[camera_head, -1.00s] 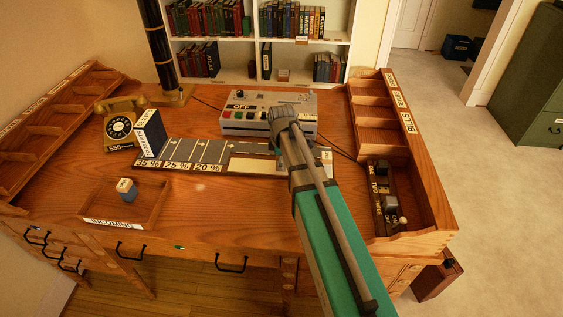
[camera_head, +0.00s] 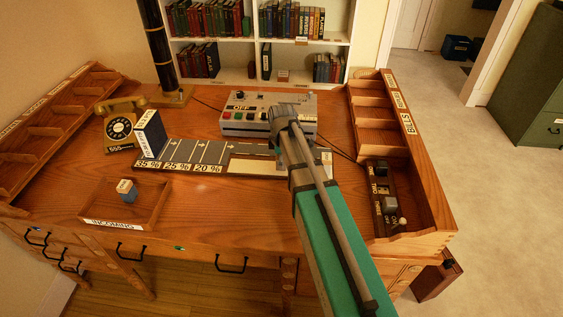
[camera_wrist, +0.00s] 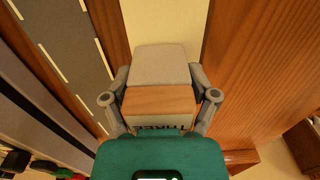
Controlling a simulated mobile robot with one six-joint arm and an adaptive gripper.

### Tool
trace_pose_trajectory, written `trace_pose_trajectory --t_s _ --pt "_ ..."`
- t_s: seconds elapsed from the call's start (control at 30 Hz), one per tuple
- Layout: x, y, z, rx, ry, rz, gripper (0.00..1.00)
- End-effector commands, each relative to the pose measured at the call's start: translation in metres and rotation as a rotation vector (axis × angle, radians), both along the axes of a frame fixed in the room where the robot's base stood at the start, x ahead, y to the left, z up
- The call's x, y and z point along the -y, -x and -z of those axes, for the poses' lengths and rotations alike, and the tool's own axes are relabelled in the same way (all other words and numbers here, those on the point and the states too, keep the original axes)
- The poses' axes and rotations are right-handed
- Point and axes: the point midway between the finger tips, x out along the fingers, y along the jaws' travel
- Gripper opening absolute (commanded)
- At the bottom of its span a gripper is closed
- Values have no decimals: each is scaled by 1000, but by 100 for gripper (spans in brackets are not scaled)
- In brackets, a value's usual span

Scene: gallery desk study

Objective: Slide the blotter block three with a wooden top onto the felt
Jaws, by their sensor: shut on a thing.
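The block marked THREE (camera_wrist: 158,101) has a wooden top and a pale grey part beyond it in the wrist view. My gripper (camera_wrist: 160,78) is shut on it, with one grey finger against each side. The block's underside is hidden. A long cream panel (camera_wrist: 155,20) lies beneath and beyond it; in the head view the panel (camera_head: 262,167) sits left of my wrist. I cannot tell for sure whether this panel is the felt. In the head view my arm hides the block and most of the gripper.
A grey strip with arrows (camera_head: 183,150) runs beside the cream panel. A grey control box (camera_head: 240,128) stands behind, and a black switch panel (camera_head: 379,190) lies right. The INCOMING tray (camera_head: 153,213) holds a small block (camera_head: 128,194). Bare desk (camera_head: 225,205) lies in front.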

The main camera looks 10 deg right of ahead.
Motion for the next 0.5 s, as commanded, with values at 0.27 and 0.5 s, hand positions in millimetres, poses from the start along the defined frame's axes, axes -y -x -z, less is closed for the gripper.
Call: trace_pose_trajectory --t_s 0.27,0.5 --pt "2 -8 0 0 0 0 24" --pt "4 -15 0 0 0 -1 24"
